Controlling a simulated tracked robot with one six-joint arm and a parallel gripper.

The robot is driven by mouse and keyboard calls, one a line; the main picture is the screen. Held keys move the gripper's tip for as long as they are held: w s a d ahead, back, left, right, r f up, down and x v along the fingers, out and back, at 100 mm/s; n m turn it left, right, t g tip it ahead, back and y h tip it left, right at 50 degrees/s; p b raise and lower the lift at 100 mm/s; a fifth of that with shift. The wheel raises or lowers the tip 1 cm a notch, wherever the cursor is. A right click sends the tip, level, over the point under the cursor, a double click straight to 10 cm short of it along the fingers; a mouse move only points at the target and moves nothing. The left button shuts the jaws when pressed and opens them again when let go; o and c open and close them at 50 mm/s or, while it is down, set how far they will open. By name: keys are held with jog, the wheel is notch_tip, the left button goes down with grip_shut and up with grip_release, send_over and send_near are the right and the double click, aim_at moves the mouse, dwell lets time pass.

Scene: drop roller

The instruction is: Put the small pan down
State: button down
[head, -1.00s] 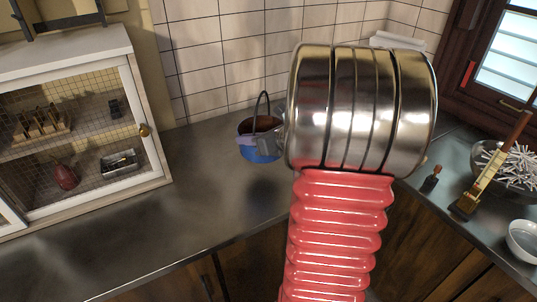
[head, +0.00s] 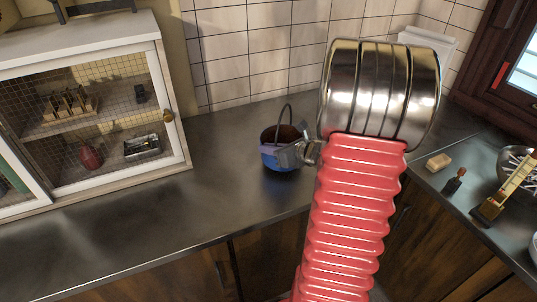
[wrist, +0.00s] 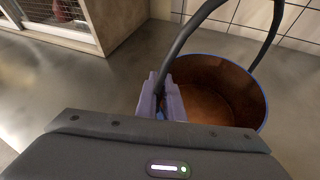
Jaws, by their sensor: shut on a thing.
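The small pan (head: 283,161) is blue outside and brown inside, with a tall dark looped handle. It is upright at the middle of the grey counter in the head view; I cannot tell whether its base touches the counter. In the wrist view the pan (wrist: 215,90) is at the right of centre, its near side partly hidden by my gripper. My gripper (wrist: 163,102) has pale purple fingers shut on the pan's edge where the handle meets it.
A white mesh-fronted cabinet (head: 165,70) stands on the counter at the left. A tiled wall (head: 250,50) is behind. A yellowish block (head: 439,162) and a brush-like tool (head: 488,208) lie at the right. The counter (head: 215,180) left of the pan is clear.

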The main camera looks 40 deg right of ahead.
jog(key=shift+f, duration=1.15)
jog(key=shift+f, duration=0.1)
jog(key=c, duration=1.9)
grip_release()
jog(key=shift+o, duration=0.2)
jog(key=a+v, duration=0.1)
jog(key=v, duration=1.1)
jog(key=shift+d, duration=0.45)
